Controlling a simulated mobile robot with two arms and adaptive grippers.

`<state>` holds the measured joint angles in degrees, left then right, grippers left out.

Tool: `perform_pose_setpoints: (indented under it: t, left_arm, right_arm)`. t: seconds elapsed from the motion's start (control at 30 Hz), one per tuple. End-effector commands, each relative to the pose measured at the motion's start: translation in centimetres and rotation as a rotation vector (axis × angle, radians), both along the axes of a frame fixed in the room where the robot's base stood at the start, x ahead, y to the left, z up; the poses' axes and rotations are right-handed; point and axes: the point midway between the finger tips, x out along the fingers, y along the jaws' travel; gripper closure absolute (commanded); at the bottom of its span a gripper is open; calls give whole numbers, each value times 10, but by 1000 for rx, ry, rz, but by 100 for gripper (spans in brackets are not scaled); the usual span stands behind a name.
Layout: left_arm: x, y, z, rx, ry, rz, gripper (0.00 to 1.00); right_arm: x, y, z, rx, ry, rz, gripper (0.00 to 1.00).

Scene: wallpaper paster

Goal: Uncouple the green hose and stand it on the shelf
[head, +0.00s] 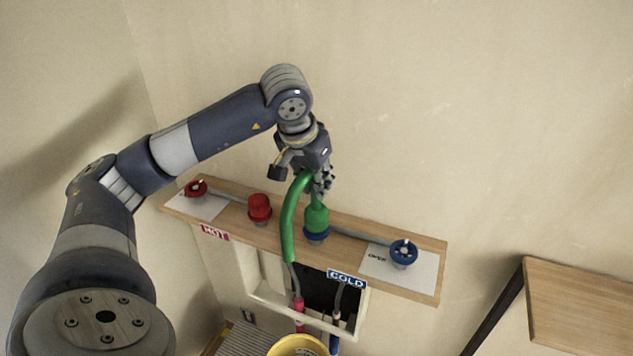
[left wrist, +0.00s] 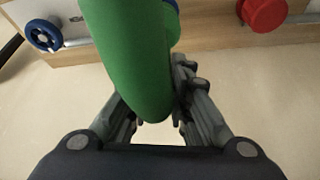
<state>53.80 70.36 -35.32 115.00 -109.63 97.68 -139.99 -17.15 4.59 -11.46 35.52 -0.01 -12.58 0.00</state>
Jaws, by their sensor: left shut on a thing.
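The green hose (head: 290,222) arches up from the wall opening to my left gripper (head: 322,182) and down to a green coupling end (head: 316,218). That end stands upright on a blue fitting (head: 316,237) on the wooden ledge (head: 345,250); from here they look touching. My left gripper is shut on the hose near its top, above the blue fitting. In the left wrist view the green hose (left wrist: 135,60) fills the middle, between the fingers, and hides most of the blue fitting (left wrist: 172,22). My right gripper is not in view.
The ledge also carries a red cap (head: 260,206), a red valve (head: 196,188) and a blue valve (head: 403,252) on a pipe. A wooden shelf or tabletop (head: 580,300) at the right is bare. A yellow bucket (head: 298,346) stands below the wall opening.

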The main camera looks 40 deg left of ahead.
Motion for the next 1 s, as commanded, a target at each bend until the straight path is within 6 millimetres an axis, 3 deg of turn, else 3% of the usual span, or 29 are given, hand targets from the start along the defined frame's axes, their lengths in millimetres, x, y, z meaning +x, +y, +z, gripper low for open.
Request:
perform_pose_setpoints:
  t: [0.73,1.0]
  left_arm:
    - [1,0,33,-1,-3,0,100]
    - [1,0,35,-1,-3,0,100]
  right_arm:
    - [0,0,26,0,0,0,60]
    - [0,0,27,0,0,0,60]
